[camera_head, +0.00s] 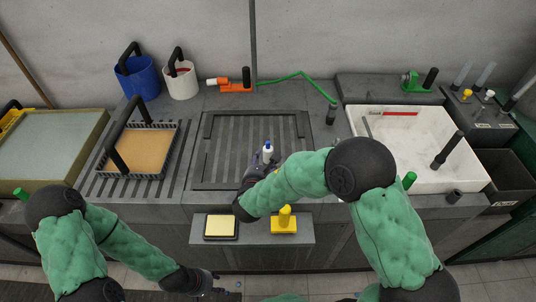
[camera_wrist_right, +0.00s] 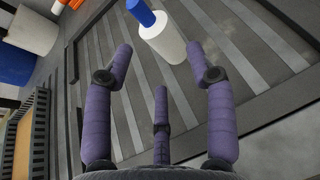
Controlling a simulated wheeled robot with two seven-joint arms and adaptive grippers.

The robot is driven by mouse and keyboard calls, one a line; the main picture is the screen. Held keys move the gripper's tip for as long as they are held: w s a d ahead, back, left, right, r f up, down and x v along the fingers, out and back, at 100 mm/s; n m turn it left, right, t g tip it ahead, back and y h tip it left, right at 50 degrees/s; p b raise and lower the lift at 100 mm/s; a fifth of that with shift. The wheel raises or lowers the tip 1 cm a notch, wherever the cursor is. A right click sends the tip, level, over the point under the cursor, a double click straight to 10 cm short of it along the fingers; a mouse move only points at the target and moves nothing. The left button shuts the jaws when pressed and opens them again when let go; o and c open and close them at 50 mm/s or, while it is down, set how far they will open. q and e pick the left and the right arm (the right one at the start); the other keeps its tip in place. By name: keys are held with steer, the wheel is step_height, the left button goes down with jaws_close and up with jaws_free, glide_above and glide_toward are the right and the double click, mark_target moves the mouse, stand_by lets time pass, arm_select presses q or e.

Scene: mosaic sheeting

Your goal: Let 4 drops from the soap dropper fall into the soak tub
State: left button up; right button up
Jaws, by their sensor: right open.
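A small white bottle with a blue cap (camera_head: 267,149), which looks like the soap dropper, is over the slatted drain panel in the middle of the counter. In the right wrist view the bottle (camera_wrist_right: 168,43) shows just beyond the spread fingers. My right gripper (camera_wrist_right: 159,65) is open with nothing between its fingers; in the head view my arm partly hides it. The large white basin (camera_head: 385,150) at the right appears to be the soak tub. My left gripper (camera_head: 210,282) is low, in front of the counter, too small to read.
A black rack with an orange-brown sheet (camera_head: 140,150) stands left of the panel. Blue (camera_head: 140,80) and white (camera_head: 181,82) buckets, an orange nozzle (camera_head: 236,87) and a green hose (camera_head: 300,75) are behind. A front shelf holds a yellow pad (camera_head: 221,226) and a yellow knobbed block (camera_head: 284,223).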

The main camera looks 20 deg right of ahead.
mark_target(265, 155)
steer(key=b+x, duration=0.1)
steer(key=x, duration=0.2)
steer(key=shift+w+d+f, duration=0.1)
steer(key=shift+w+f, duration=0.1)
steer(key=shift+w, duration=0.15)
steer(key=shift+w+d+f+b, duration=0.1)
steer(key=shift+w+d+b, duration=0.2)
steer(key=shift+w, duration=0.25)
steer(key=shift+c, duration=0.3)
steer(key=shift+a, duration=0.1)
steer(key=c, duration=0.8)
